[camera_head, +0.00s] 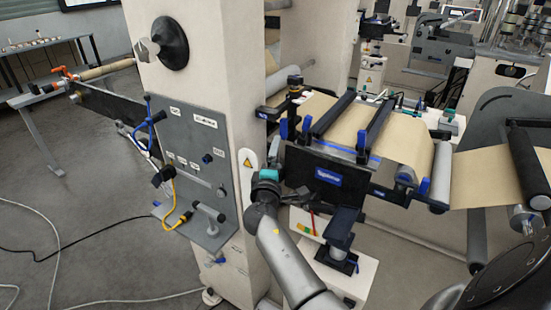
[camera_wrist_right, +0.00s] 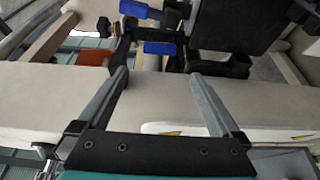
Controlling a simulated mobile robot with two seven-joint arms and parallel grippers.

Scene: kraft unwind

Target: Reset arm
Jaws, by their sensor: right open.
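My right gripper (camera_head: 308,197) reaches in at the middle of the head view, beside the cream column and below the dark roller unit. In the right wrist view its two grey fingers (camera_wrist_right: 158,76) are apart with nothing held between them. Past the fingertips in that view are a dark bar with blue parts (camera_wrist_right: 160,47) and a pale machine surface. Whether a fingertip touches anything I cannot tell. My left gripper is not in view.
The cream column (camera_head: 205,70) stands left of my gripper, with a grey control panel (camera_head: 190,150) on it. The roller unit (camera_head: 315,172) carries a brown paper web (camera_head: 405,135). A black stand (camera_head: 340,230) is close on the right. Cables lie on the open floor at left.

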